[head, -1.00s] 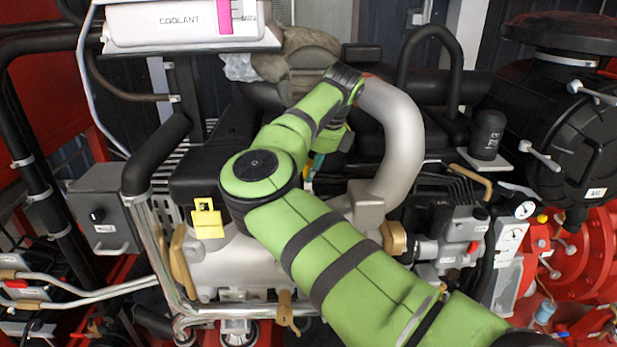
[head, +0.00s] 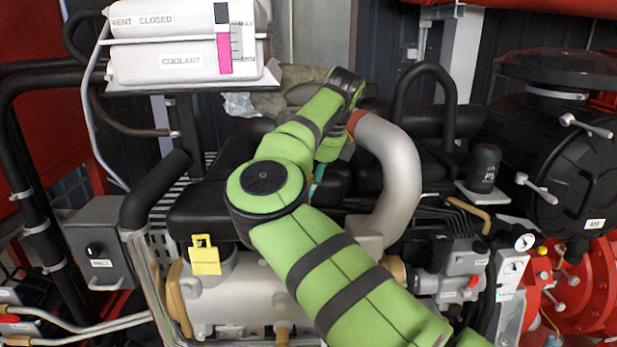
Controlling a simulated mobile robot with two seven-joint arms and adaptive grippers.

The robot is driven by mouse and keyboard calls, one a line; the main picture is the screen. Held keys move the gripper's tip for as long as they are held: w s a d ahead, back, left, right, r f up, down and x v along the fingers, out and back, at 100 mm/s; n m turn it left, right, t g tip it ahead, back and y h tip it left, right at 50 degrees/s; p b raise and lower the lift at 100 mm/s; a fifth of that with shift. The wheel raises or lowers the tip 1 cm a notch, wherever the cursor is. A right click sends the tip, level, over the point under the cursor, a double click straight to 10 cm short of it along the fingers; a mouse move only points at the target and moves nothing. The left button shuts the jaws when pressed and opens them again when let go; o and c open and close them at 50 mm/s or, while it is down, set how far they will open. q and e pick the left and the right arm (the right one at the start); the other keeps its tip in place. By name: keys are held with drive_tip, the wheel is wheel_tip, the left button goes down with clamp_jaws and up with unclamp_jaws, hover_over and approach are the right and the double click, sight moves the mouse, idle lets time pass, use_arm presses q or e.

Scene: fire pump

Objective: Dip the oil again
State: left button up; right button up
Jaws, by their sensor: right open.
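My right arm reaches across the engine, bent at a green joint. Its wrist points down behind the forearm, over the dark engine top. My right gripper (head: 333,150) is small and mostly hidden by my own arm. I see nothing held in it. A small teal piece (head: 318,176) shows just below it; I cannot tell what it belongs to. No dipstick can be clearly made out. My left gripper is not in view.
A thick silver pipe (head: 398,165) curves close to the right of my wrist. A white coolant tank (head: 165,62) sits on a shelf at upper left. A grey switch box (head: 98,240) is at left. A black cylinder (head: 484,168) and red pump parts (head: 590,270) are at right.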

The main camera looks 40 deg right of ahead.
drive_tip(key=v, duration=1.2)
